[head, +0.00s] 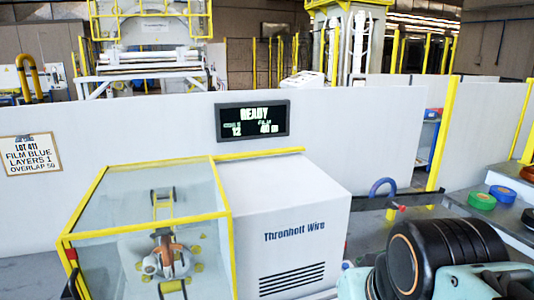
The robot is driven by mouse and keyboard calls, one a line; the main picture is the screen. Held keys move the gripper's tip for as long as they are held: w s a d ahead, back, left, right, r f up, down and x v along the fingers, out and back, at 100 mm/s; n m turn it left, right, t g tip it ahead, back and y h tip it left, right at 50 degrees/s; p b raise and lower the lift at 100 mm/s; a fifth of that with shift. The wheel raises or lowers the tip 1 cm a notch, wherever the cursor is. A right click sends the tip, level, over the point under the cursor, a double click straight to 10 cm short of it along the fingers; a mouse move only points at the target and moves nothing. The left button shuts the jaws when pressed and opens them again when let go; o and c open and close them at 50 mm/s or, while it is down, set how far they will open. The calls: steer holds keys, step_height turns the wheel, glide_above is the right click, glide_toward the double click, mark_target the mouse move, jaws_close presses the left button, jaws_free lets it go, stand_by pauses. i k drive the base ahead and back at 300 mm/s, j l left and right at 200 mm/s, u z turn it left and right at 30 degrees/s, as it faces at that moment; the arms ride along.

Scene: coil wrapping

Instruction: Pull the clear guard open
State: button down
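The clear guard (115,196) is a see-through box with yellow edges on the left side of the machine. It appears to be down over the wrapping area, with no clear gap at its edges. Through its panels I see a copper-coloured coil (180,258) among grey metal parts. A small red part (71,254) shows at the guard's left edge; I cannot tell whether it is a handle. Parts of my arm show at the lower right, apart from the guard. My gripper is not in view.
The white machine housing (287,205) reads "Thronhott Wire". A display (253,121) behind it reads "READY". A lot sign (33,146) hangs on the white partition at left. Green (482,201) and blue (504,193) rolls lie on a surface at right. A blue ring (383,188) stands behind my arm.

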mark_target(71, 252)
steer(key=u, duration=1.35)
